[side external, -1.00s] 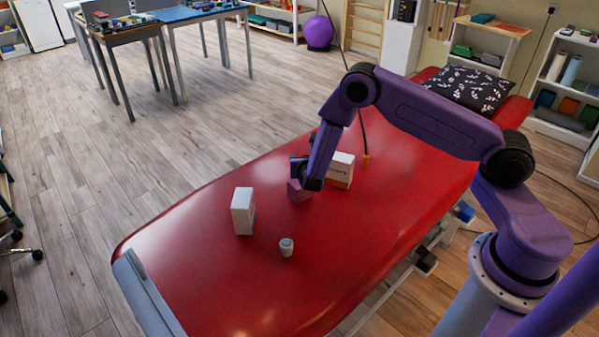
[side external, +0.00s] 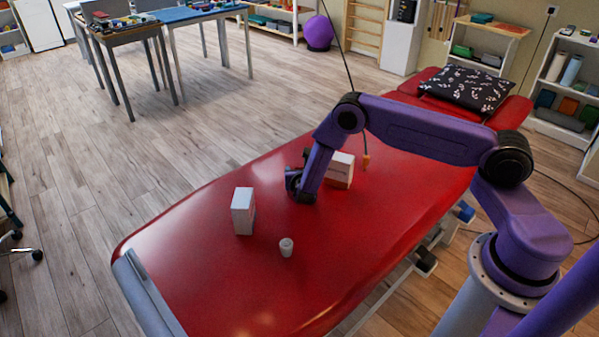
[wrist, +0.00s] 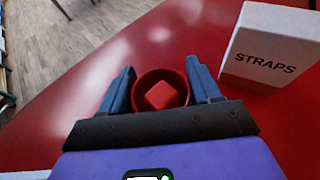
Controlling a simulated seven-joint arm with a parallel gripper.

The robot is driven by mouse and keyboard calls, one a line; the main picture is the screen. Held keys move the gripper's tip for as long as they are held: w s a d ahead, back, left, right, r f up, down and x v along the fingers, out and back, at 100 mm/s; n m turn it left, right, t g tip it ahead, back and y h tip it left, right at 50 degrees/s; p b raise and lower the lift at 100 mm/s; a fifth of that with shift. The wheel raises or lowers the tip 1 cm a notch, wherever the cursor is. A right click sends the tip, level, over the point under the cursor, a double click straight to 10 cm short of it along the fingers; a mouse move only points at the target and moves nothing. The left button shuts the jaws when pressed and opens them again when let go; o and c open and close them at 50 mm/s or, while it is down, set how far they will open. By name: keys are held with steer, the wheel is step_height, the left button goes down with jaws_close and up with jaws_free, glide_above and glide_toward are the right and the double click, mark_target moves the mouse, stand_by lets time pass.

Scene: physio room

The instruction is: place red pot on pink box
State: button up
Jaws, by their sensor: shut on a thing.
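My gripper (wrist: 161,88) is shut on the red pot (wrist: 140,84), with one finger on each side of its round rim. A bright red block-like shape (wrist: 160,95) shows inside the rim. In the side view my gripper (side external: 299,188) points down low over the red treatment table, and the pot cannot be made out there. I see no clear pink box in either view now; my gripper may hide it.
A white STRAPS box (wrist: 270,48) stands close to the right of the fingers. The table's near-left part is clear.

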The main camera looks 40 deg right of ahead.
steer(key=shift+f, duration=0.1)
steer(key=o, duration=1.1)
